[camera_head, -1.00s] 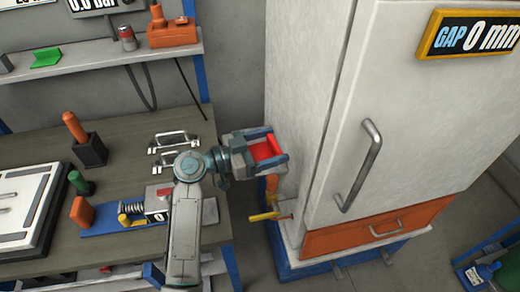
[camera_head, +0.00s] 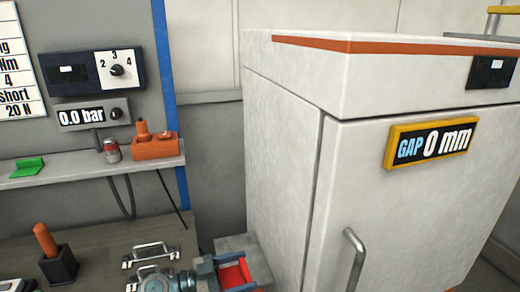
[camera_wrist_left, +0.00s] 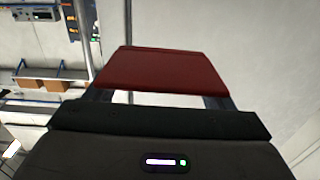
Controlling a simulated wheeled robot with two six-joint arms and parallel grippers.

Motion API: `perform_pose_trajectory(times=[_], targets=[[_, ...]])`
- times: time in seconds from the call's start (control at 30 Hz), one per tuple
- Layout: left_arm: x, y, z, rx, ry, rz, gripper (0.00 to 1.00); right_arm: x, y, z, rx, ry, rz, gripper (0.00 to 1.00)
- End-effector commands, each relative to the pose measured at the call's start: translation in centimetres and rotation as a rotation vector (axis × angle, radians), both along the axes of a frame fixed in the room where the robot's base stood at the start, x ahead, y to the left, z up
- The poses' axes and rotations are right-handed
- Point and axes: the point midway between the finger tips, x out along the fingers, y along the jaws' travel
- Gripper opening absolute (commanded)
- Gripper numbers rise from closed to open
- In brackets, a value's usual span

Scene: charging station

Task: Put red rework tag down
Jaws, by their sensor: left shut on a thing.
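The red rework tag (camera_wrist_left: 162,75) is a flat red plate held between the fingers of my left gripper, and it fills the middle of the left wrist view. In the head view the tag (camera_head: 233,274) shows at the bottom edge, inside my left gripper (camera_head: 240,270). The gripper is shut on the tag and sits beside the left side of the white cabinet (camera_head: 390,210), above the right end of the bench. Whether it touches the cabinet cannot be told. My right gripper is in neither view.
The bench holds two metal handles (camera_head: 150,255) and a dark block with an orange grip (camera_head: 58,262). A shelf (camera_head: 90,172) carries a can (camera_head: 112,150), an orange block (camera_head: 155,147) and a green piece (camera_head: 27,167). The cabinet door handle (camera_head: 354,258) sticks out at right.

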Motion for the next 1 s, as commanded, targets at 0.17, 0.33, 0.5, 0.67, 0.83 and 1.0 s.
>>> perform_pose_trajectory(times=[0.17,0.33,0.5,0.67,0.83,1.0], targets=[[-0.3,1.8,-3.6,0.0,0.006,0.318,0.55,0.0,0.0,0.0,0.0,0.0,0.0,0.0],[-1.5,5.2,-5.4,0.002,0.006,0.625,0.55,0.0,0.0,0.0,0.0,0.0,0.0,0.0],[-4.2,9.8,-5.2,0.002,0.001,0.935,0.55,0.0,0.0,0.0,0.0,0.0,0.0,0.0],[-6.5,12.6,-4.1,0.001,0.0,1.092,0.55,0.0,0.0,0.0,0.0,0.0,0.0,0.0],[-8.1,14.2,-3.0,0.0,-0.001,1.181,0.55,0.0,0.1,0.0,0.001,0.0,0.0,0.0],[-9.0,15.0,-2.4,0.001,0.0,1.223,0.55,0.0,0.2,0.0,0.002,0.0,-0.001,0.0]])
